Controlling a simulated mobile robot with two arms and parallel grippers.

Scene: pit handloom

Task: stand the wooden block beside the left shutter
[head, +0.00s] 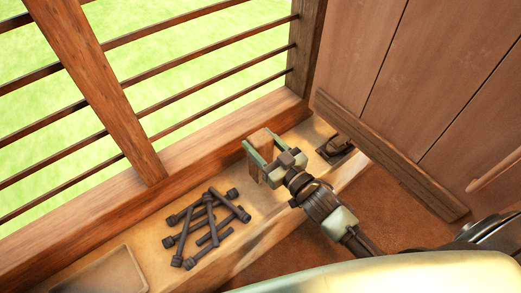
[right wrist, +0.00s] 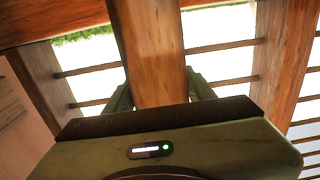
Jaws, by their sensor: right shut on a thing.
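My right gripper (head: 262,156) is shut on the wooden block (head: 260,138), a light brown upright piece whose top shows between the green fingers. The block is over the window sill (head: 235,225), close to the window's lower rail; whether its foot touches the sill I cannot tell. In the right wrist view the block (right wrist: 150,50) stands large between the fingers (right wrist: 160,92), with the bars behind it. One plank shutter (head: 420,70) shows at the right in the head view, a short gap from the block. My left gripper is not in view.
Several dark bolts (head: 206,228) lie in a heap on the sill, left of the block. A shallow tray or recess (head: 100,276) is at lower left. A dark metal fitting (head: 338,148) sits between the block and the shutter's bottom batten (head: 385,155). Window bars (head: 200,72) stand behind.

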